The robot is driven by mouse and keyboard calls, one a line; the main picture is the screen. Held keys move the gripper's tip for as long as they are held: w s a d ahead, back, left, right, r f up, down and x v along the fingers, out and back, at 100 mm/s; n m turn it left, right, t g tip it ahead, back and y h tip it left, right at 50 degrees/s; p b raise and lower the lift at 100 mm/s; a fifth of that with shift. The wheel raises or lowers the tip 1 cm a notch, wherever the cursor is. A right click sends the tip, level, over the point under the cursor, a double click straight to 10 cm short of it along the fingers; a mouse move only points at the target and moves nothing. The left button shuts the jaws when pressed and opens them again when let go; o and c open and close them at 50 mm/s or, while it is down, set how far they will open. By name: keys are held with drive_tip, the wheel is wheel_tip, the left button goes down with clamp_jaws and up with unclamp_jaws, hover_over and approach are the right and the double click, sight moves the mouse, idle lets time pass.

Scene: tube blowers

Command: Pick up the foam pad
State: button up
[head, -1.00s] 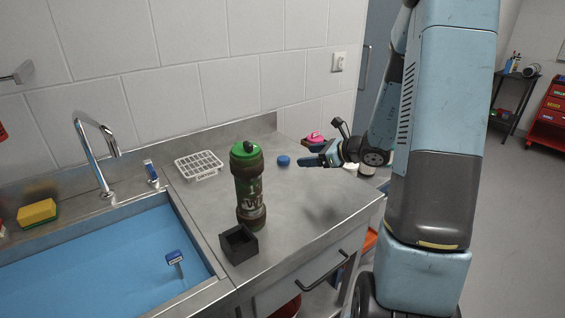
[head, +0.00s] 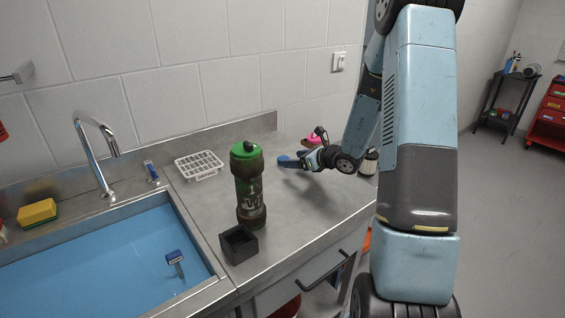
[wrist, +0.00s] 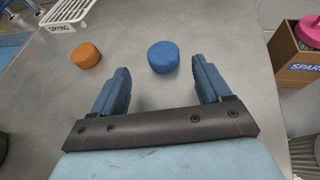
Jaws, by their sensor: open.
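Two short round pads lie on the metal counter in the wrist view: a blue pad (wrist: 163,57) and an orange pad (wrist: 86,55). Which of them is the foam pad I cannot tell for sure. My gripper (wrist: 159,77) is open and empty. The blue pad is just beyond the fingertips, within the gap and nearer the right finger. The orange pad is to the left, outside the fingers. In the head view my gripper (head: 294,162) is low over the back of the counter and mostly covers the blue pad. The orange pad is not seen there.
A green-capped dark tube (head: 249,190) and a small black box (head: 238,245) stand at the counter's front. A white drying rack (head: 199,165) is behind left. A cardboard box (wrist: 295,58) with a pink-topped thing is at right. The sink (head: 110,250) is left.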

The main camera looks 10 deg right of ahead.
sight(285, 158)
drive_tip(key=x, duration=0.5)
drive_tip(key=shift+w+d, duration=0.1)
drive_tip(key=shift+w, duration=0.05)
drive_tip(key=c, duration=1.1)
drive_tip(key=shift+r, duration=0.15)
drive_tip(key=shift+r, duration=0.2)
drive_tip(key=r, duration=0.3)
drive_tip(key=shift+s+r, duration=0.15)
drive_tip(key=shift+s, duration=0.15)
drive_tip(key=s+a+r, duration=0.2)
drive_tip(key=s+r, duration=0.7)
drive_tip(key=s, duration=0.4)
drive_tip(key=shift+s, duration=0.1)
